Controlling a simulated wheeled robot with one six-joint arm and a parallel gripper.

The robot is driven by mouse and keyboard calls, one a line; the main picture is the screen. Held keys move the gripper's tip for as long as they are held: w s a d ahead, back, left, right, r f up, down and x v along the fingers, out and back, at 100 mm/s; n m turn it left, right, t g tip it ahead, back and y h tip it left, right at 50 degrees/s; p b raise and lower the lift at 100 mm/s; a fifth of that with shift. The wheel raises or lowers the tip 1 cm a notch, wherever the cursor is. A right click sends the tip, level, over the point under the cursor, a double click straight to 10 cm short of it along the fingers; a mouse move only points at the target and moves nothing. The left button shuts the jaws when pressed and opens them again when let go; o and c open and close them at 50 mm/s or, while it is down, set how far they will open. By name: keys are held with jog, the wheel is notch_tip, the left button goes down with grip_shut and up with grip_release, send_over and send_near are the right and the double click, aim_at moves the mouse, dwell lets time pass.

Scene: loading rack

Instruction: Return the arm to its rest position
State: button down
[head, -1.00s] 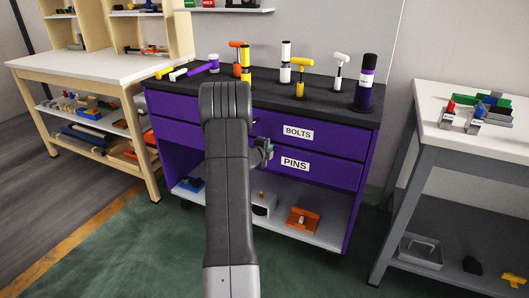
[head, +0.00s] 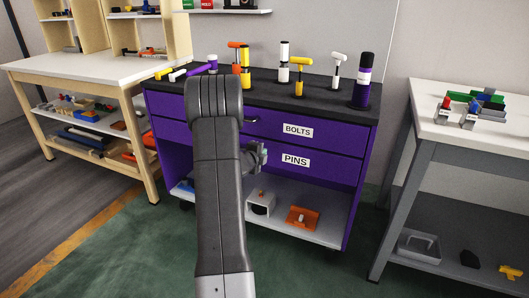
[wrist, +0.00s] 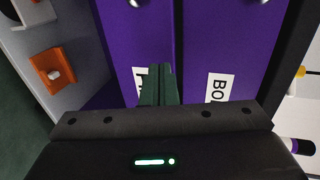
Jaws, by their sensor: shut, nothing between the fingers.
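My arm rises through the middle of the head view, bent at the elbow in front of the purple drawer cabinet (head: 335,170). My gripper (head: 262,152) shows only partly to the right of the arm, in front of the drawer fronts. In the wrist view my gripper (wrist: 158,72) has its two dark fingers together with nothing between them. They point toward the drawer fronts, near the PINS label (wrist: 138,82) and the BOLTS label (wrist: 220,88). Both drawers look closed, though my arm hides part of them.
Hammers and bottles stand on the black cabinet top (head: 320,92). A wooden workbench (head: 90,66) is at left, a grey table (head: 430,125) at right. Green floor (head: 125,250) is open in front.

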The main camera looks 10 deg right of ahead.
jog(key=v, duration=0.6)
jog(key=shift+a, duration=0.1)
